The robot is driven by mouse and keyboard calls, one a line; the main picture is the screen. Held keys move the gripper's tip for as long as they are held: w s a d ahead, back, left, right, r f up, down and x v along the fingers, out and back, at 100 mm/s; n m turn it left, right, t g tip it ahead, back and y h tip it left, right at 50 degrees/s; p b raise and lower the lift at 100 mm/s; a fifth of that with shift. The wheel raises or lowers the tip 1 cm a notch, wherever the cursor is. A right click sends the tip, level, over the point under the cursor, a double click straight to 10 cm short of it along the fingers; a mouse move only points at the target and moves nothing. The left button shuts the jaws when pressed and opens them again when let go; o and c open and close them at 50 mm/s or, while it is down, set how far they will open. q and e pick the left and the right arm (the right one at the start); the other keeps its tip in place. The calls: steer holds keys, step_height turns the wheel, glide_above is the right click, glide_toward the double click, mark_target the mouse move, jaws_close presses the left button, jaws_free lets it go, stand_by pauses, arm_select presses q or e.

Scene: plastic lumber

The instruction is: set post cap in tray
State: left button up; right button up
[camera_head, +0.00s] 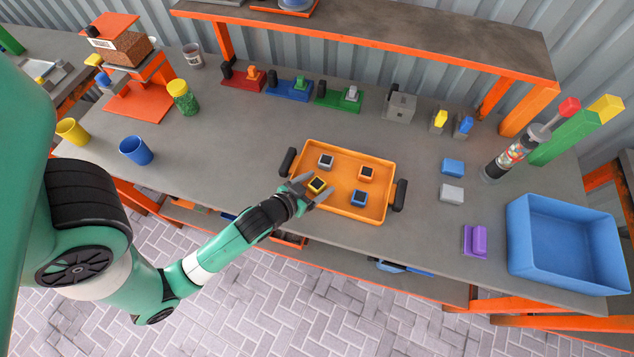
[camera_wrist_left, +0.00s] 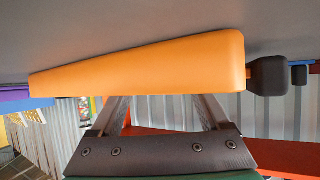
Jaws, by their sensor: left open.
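An orange tray (camera_head: 342,206) with black handles sits on the workbench. In the left wrist view the tray's wall (camera_wrist_left: 150,65) hides the fingertips and the caps. My right gripper is not in view.
A blue bin (camera_head: 565,275) stands at the right end. Blue (camera_head: 136,150) and yellow cups stand at left. Coloured fixtures line the back below an orange-edged shelf (camera_head: 380,40).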

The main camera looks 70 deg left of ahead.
arm_select(q)
steer(key=shift+r, duration=0.1)
steer(key=shift+s+d+r, duration=0.1)
steer(key=shift+r, duration=0.1)
steer(key=p+v, duration=0.1)
steer(key=v, duration=0.9)
steer(key=shift+s+d+f, duration=0.1)
steer(key=shift+s+d, duration=0.05)
steer(key=shift+d, duration=0.1)
steer(key=shift+s+d+r, duration=0.15)
steer(key=shift+s+r, duration=0.35)
